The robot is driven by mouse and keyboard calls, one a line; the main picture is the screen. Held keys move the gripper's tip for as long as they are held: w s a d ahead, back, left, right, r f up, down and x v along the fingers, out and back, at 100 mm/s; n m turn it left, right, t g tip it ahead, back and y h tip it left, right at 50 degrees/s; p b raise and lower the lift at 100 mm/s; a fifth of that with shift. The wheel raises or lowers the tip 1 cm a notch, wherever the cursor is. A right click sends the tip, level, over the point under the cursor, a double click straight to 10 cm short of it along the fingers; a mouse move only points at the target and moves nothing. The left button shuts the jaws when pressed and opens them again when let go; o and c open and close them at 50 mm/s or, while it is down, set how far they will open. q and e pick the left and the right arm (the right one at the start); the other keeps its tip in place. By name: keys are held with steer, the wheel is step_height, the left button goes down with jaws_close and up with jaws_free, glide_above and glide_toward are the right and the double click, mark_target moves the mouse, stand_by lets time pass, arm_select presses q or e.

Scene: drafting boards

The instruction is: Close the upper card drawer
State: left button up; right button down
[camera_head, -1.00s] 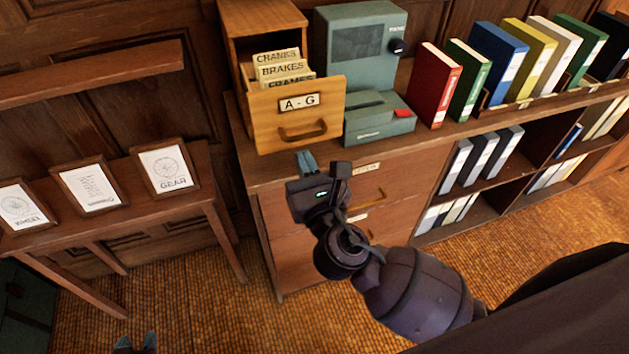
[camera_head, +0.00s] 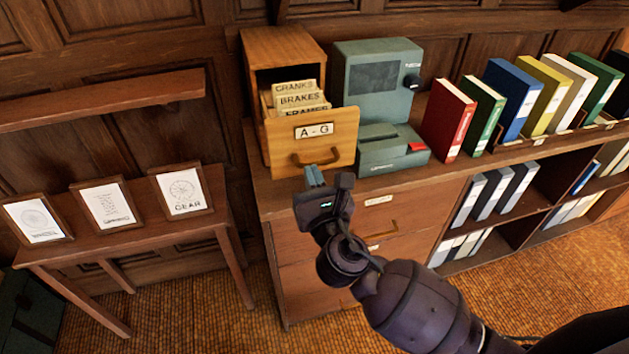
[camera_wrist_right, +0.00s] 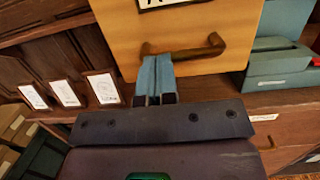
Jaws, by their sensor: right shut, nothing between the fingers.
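The wooden card drawer (camera_head: 340,137) labelled A-G stands pulled out of its wooden box (camera_head: 284,48) on top of the cabinet. Index cards (camera_head: 298,99) marked Cranks and Brakes stick up inside it. Its curved dark handle (camera_head: 316,159) is on the front, also seen in the right wrist view (camera_wrist_right: 190,52). My right gripper (camera_head: 313,174) is shut and empty, just below the handle in the head view. In the right wrist view its blue fingers (camera_wrist_right: 155,78) reach the left part of the handle; I cannot tell whether they touch. My left gripper is out of view.
A grey-green machine (camera_head: 377,80) and a smaller one (camera_head: 392,153) stand right of the drawer. Coloured binders (camera_head: 448,118) line the cabinet top. The cabinet below has closed drawers (camera_head: 415,215). A side table (camera_head: 130,238) with framed drawings stands at left.

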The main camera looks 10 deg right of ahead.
mark_target(304, 157)
steer(key=w, duration=0.7)
steer(key=shift+w+a+r, duration=0.1)
steer(key=shift+w+a, duration=0.05)
steer(key=shift+w, duration=0.05)
steer(key=w+b, duration=0.1)
steer(key=w, duration=1)
steer(key=shift+a+b, duration=0.2)
steer(key=shift+b, duration=0.1)
steer(key=shift+w, duration=0.9)
steer(key=shift+r, duration=0.1)
steer(key=shift+d+r, duration=0.15)
